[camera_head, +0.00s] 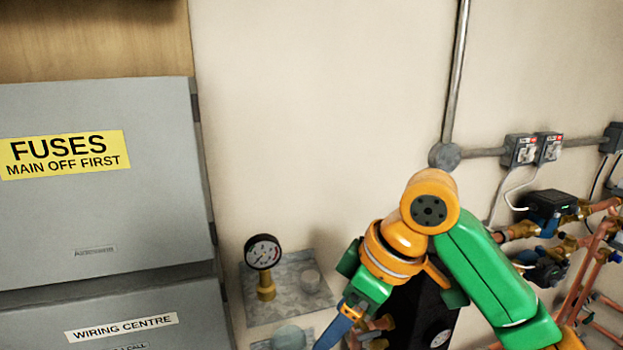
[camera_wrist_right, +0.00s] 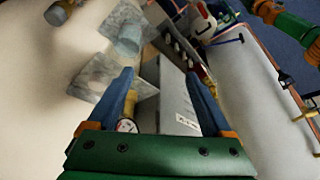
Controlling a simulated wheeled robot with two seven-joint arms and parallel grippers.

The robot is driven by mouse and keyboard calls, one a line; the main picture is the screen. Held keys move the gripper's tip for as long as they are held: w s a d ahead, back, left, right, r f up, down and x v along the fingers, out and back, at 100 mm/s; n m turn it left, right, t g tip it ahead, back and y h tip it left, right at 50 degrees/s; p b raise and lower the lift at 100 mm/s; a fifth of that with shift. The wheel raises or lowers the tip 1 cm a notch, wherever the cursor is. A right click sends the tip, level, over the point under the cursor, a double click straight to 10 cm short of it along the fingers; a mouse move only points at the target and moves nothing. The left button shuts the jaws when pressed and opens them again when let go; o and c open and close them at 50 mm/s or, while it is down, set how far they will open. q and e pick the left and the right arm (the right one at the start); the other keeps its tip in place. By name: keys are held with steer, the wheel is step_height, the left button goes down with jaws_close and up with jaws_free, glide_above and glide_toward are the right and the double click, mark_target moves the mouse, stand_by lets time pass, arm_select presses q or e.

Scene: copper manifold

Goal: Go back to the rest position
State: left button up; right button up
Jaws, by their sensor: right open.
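My right arm comes in from the right in the head view. Its gripper (camera_head: 335,332) points down and left at the bottom edge, with a blue finger partly cut off by the frame. In the right wrist view the two blue fingers of the right gripper (camera_wrist_right: 165,88) stand wide apart, with nothing held between them. A pressure gauge with a brass stem (camera_head: 265,283) stands on a grey wall plate, left of and above the gripper in the head view. In the wrist view the gauge (camera_wrist_right: 127,125) shows just inside the left finger, partly hidden by the gripper body. My left gripper is not visible.
Grey cabinets labelled FUSES (camera_head: 95,215) and WIRING CENTRE (camera_head: 180,325) fill the left. Copper pipes (camera_head: 590,260) and dark pumps (camera_head: 550,203) are at the right, beside my arm. Switch boxes (camera_head: 520,150) and conduit (camera_head: 456,70) are on the wall. The upper middle wall is bare.

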steer(key=s+f+m+t+y, duration=0.1)
steer(key=s+f+m, duration=0.1)
steer(key=f, duration=0.9)
steer(key=s+f+m, duration=0.2)
steer(key=f+m, duration=0.1)
steer(key=f, duration=0.7)
steer(key=s+d+f+m+h, duration=0.5)
steer(key=s+d+f, duration=0.4)
steer(key=s+d, duration=0.45)
step_height(320, 180, down, 21)
steer(key=s+b, duration=0.2)
steer(key=b, duration=0.2)
steer(key=s+d+f+g+b, duration=0.1)
steer(key=s+f+b, duration=0.1)
steer(key=s+f, duration=1)
steer(key=shift+s+d+f+g, duration=0.2)
steer(key=shift+d+f+g, duration=0.15)
steer(key=shift+f+g, duration=0.1)
